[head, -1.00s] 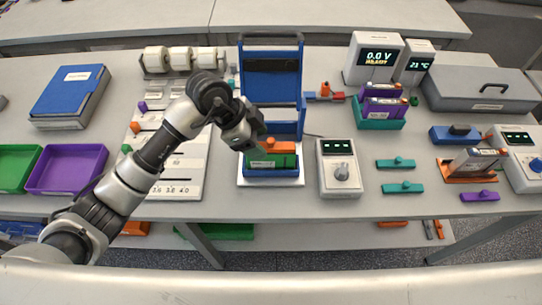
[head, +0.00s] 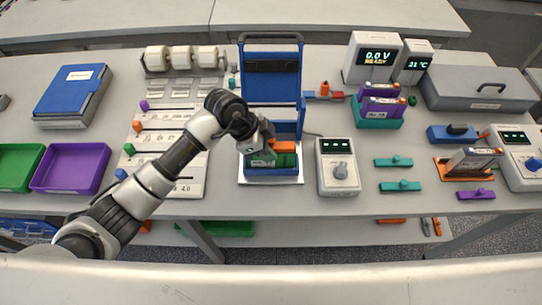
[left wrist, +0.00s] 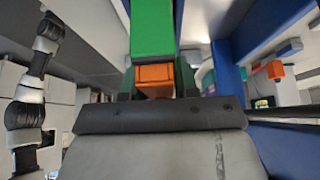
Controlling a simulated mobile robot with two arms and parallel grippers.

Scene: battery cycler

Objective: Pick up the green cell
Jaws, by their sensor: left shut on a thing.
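The green cell (head: 285,160) sits in the blue holder on a white base (head: 298,179), in front of the upright blue frame. An orange piece (head: 284,146) shows at its top. My left gripper (head: 265,146) is at the upper left of the cell and shut on it; the dark gripper hides part of the cell. In the left wrist view, the green body (left wrist: 152,28) and the orange piece (left wrist: 155,78) show in line with the jaws. I cannot tell whether the cell is clear of its holder. My right gripper is not in view.
The blue frame (head: 271,66) stands close behind the holder. A grey meter with a knob (head: 338,168) is close on the right. A teal rack (head: 378,122) with purple cells is farther right. A purple tray (head: 70,168) lies at the left.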

